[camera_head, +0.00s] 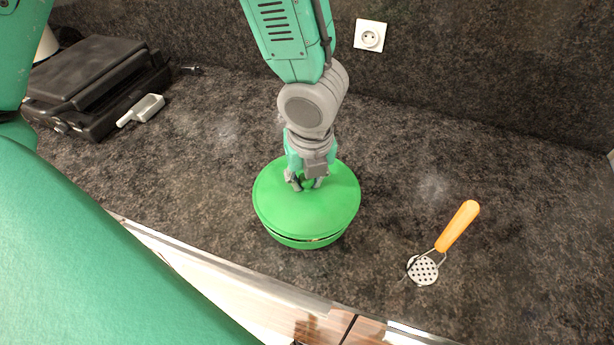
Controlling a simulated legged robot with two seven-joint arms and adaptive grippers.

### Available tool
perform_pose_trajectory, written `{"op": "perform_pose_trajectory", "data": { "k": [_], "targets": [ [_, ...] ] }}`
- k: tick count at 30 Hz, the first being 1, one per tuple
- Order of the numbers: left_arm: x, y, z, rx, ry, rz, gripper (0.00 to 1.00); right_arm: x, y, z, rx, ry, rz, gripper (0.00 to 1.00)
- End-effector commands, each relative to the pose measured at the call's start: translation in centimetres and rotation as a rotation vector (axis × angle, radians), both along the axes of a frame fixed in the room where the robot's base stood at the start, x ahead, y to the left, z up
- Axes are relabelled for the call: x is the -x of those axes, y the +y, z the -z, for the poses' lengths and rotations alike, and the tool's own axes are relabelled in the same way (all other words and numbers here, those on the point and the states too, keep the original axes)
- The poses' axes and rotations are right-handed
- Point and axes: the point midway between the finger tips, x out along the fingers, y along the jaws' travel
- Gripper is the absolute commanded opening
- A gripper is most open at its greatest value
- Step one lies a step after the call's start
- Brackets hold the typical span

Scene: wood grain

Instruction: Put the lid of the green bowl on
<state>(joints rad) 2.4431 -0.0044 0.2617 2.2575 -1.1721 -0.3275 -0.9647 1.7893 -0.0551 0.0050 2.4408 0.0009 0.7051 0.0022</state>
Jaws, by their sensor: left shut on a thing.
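The green lid (283,213) lies over the green bowl (306,243) on the dark counter. It covers nearly all of the bowl, so the inside is hidden. A thin gap shows between the lid's edge and the bowl's rim at the front; I cannot tell whether the lid is fully seated. My left gripper (306,184) points down at the middle of the lid and is shut on it. The part between the fingers is hidden by them. My right gripper is not in view.
A masher with an orange handle (457,227) lies to the right of the bowl. A black grill (91,83) stands at the back left, with a grey-handled object (147,108) beside it. A wall socket (370,36) is behind. The counter's right side is mostly free.

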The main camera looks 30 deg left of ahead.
Motion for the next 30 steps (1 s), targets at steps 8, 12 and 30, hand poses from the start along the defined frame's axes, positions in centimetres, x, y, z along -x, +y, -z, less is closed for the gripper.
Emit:
{"op": "perform_pose_trajectory", "data": {
  "k": [8, 12, 30],
  "targets": [
    [0.0, 1.0, 0.0, 0.008, 0.000, 0.001, 0.00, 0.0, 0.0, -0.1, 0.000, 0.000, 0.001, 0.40],
    [0.0, 1.2, 0.1, 0.011, 0.000, 0.001, 0.00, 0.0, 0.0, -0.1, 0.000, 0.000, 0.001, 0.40],
    [0.0, 0.8, 1.1, 0.006, 0.000, 0.001, 0.00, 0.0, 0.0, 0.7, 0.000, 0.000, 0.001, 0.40]
  ]
}}
